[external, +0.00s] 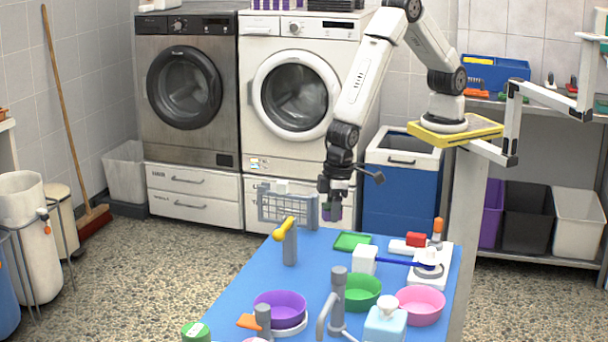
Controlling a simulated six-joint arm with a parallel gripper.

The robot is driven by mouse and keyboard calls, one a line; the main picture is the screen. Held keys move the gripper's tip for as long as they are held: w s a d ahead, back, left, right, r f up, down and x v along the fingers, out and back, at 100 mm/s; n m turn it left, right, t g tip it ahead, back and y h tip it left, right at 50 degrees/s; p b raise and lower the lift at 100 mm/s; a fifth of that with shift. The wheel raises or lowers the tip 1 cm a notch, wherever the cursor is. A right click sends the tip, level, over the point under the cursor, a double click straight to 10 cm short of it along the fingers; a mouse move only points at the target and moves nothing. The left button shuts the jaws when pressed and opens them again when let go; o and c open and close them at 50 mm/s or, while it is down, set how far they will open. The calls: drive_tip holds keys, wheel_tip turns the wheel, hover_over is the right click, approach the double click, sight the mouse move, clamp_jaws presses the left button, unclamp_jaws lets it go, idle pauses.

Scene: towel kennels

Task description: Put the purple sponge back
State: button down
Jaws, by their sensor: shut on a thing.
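My gripper (334,198) points down above the far edge of the blue table (325,248). It is shut on the purple sponge (334,212), a small piece of which shows between and below the fingers. A grey rack (283,208) with an open grid front stands at the table's far left edge, just left of my gripper. The sponge is held beside the rack, at about its height; I cannot tell the exact gap.
A yellow-topped grey post (290,242) stands in front of the rack. A green tray (352,241) lies to the right. Purple (280,306), green (362,292) and pink (420,306) bowls, a grey tap (337,302) and a soap bottle (385,322) crowd the near part.

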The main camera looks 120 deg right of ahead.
drive_tip(key=a+n, duration=0.1)
drive_tip(key=a+r+n, duration=0.1)
drive_tip(key=s+a+n, duration=0.1)
drive_tip(key=a, duration=0.1)
drive_tip(key=shift+r, duration=0.3)
drive_tip(key=w+a+f, duration=0.1)
drive_tip(key=w+f, duration=0.1)
drive_tip(key=w, duration=0.2)
drive_tip(key=w+a+f, duration=0.1)
drive_tip(key=w+f, duration=0.2)
drive_tip(key=w+a+f, duration=0.2)
drive_tip(key=w+f, duration=0.1)
drive_tip(key=w, duration=0.1)
drive_tip(key=shift+w+f, duration=0.1)
drive_tip(key=shift+w, duration=0.25)
drive_tip(key=shift+w+a+f, duration=0.15)
drive_tip(key=shift+w+f, duration=0.2)
drive_tip(key=shift+f, duration=0.05)
